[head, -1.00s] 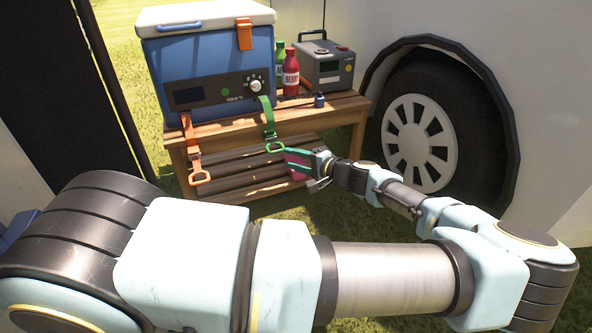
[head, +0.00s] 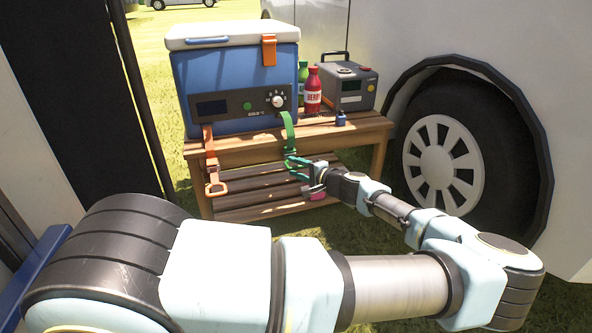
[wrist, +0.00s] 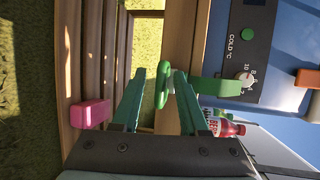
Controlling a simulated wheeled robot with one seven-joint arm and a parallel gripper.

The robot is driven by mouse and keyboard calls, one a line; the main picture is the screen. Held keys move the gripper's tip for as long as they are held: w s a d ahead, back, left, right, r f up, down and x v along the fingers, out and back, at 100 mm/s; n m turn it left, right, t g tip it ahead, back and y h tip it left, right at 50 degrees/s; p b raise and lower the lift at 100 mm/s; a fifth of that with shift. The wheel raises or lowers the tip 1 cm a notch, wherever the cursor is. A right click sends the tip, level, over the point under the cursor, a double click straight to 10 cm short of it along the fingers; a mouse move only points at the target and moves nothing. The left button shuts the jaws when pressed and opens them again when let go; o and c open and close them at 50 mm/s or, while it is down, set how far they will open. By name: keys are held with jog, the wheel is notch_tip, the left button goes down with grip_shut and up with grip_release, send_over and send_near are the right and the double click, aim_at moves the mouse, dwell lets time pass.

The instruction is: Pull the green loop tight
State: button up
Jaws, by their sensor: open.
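The green strap (head: 286,126) hangs from the front of the blue cooler (head: 230,85), and its green loop (head: 291,161) is at the bench's front edge. My gripper (head: 297,168) is at the loop, partly overlapping it in the head view. In the wrist view the green loop (wrist: 162,88) lies between the two teal fingers of my gripper (wrist: 172,72). The fingers are apart, and I cannot tell whether either touches the loop. The strap (wrist: 208,88) runs from the loop toward the cooler.
An orange strap with a loop (head: 215,188) hangs to the left. The wooden bench (head: 240,150) carries the cooler, a red bottle (head: 313,92), a green bottle (head: 302,72) and a grey box (head: 350,88). A pink block (wrist: 90,114) is near the lower slats. A vehicle wheel (head: 450,155) stands right.

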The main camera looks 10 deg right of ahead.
jog(key=c, duration=0.7)
jog(key=shift+a, duration=0.25)
dwell(0.9)
